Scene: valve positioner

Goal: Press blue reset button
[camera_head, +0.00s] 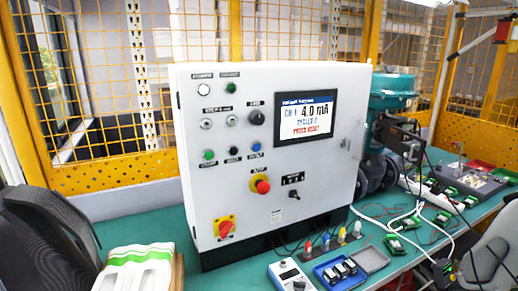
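The blue button (255,147) is on the front of a white control cabinet (205,185). It is the rightmost of a row of three, beside a black button (232,151) and a green button (209,155). Its small label is too blurred to read surely. Nothing covers it. Neither of my grippers shows in the head view.
The cabinet stands on a green bench (120,232). Its front also has a screen (306,117), a red knob (262,186) and a red-on-yellow switch (225,228). A small meter (290,275) and blue tray (338,272) lie in front. A dark mesh chair back (40,230) is at left.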

